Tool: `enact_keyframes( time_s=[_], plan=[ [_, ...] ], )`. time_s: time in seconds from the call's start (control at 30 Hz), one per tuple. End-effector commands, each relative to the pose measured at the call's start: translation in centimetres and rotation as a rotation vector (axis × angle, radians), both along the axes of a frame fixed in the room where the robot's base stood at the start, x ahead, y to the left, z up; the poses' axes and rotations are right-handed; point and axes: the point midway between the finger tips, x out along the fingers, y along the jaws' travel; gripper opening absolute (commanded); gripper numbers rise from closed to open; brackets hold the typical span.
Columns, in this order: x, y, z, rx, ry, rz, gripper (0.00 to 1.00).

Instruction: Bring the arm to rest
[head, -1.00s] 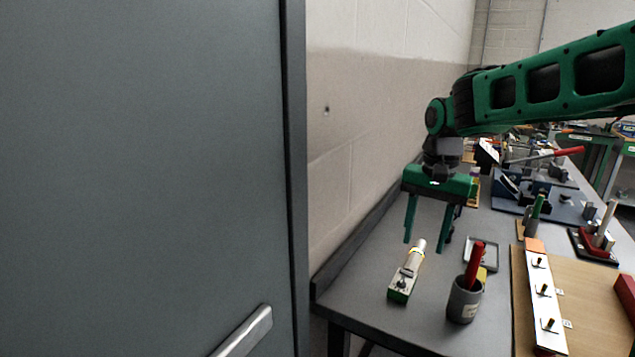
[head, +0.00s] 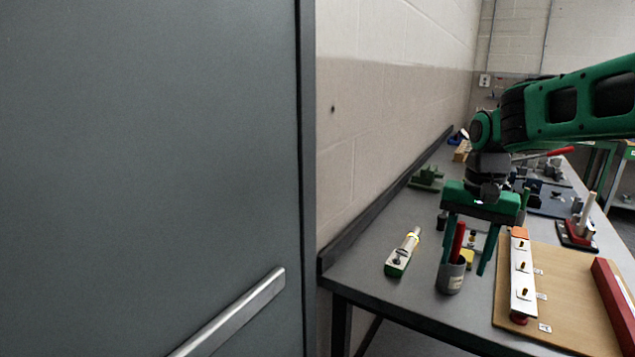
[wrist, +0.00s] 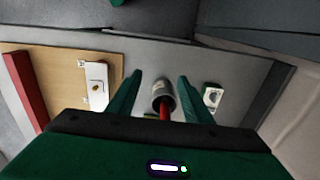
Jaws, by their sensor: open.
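My green gripper (head: 465,261) is open, its two fingers pointing down over the table. In the head view its fingers appear on either side of a grey cup (head: 451,277) with a red-handled tool (head: 458,241) standing in it. In the wrist view my gripper (wrist: 160,85) shows the cup (wrist: 162,90) between and beyond its fingers. Nothing is held, and I cannot tell the exact height above the cup. My green arm reaches in from the right of the head view.
A green and white tester (head: 398,260) lies left of the cup. A wooden board (head: 560,300) carries a white terminal strip (head: 522,270) and a red bar (head: 612,292). A grey door (head: 150,150) fills the left. A wall (head: 380,120) runs behind the table (head: 400,300).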

Motion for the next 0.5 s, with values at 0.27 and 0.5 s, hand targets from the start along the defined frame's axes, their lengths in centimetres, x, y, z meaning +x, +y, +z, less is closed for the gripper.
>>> enact_keyframes(
  time_s=[0.27,0.5],
  plan=[
    [-6.7,-5.0,-1.0,-0.013,0.004,-0.008,0.46],
    [-17.4,-9.8,-3.8,-0.016,0.014,-0.005,0.46]
  ],
)
